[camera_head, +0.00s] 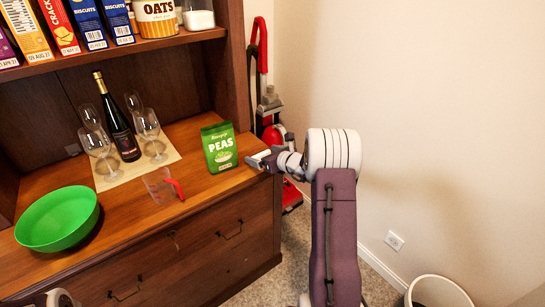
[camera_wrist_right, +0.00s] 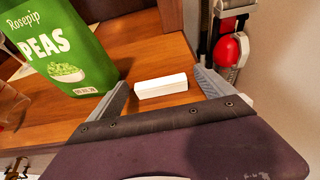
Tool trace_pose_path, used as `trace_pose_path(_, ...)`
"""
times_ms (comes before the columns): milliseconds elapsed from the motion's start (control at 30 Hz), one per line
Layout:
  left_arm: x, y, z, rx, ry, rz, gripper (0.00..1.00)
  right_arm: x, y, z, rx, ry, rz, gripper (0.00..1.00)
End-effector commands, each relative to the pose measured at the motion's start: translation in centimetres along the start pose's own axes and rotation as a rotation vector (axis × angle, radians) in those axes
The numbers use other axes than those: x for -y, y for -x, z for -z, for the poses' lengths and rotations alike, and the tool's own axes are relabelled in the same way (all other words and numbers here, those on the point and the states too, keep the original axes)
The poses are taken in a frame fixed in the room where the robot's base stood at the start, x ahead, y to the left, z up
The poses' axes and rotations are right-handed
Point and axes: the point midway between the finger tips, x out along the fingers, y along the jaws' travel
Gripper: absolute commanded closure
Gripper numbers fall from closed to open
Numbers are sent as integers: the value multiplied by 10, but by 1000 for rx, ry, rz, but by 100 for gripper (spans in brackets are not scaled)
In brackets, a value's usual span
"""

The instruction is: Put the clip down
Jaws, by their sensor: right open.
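The clip (camera_wrist_right: 161,86) is a small white bar. In the right wrist view it lies on the wooden counter top near its right end, between the spread fingers of my right gripper (camera_wrist_right: 160,79). A gap shows on each side of it, so the fingers are apart from it. In the head view my right gripper (camera_head: 264,160) is at the counter's right edge, just right of the green peas bag (camera_head: 219,147). The bag stands upright and also shows in the right wrist view (camera_wrist_right: 62,45). My left gripper does not show.
A measuring cup (camera_head: 160,187) with a red handle and a green bowl (camera_head: 57,219) stand further left. A bottle (camera_head: 118,125) and several glasses stand on a mat behind. A red vacuum cleaner (camera_head: 270,130) stands right of the hutch.

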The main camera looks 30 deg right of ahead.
Motion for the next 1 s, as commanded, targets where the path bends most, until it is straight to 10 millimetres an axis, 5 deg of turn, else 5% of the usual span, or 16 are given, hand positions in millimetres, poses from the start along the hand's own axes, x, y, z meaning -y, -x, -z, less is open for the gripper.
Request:
trace_pose_path(400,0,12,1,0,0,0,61,1,93,-1,1,-1,2,6)
trace_pose_path(800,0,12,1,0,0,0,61,-5,102,1,-6,13,-13,6)
trace_pose_path(867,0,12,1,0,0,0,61,-26,100,5,-36,73,-67,6)
trace_pose_path(967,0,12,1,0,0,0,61,-106,104,31,-151,357,-303,6)
trace_pose_path(1000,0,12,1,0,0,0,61,-148,115,50,-208,544,-444,6)
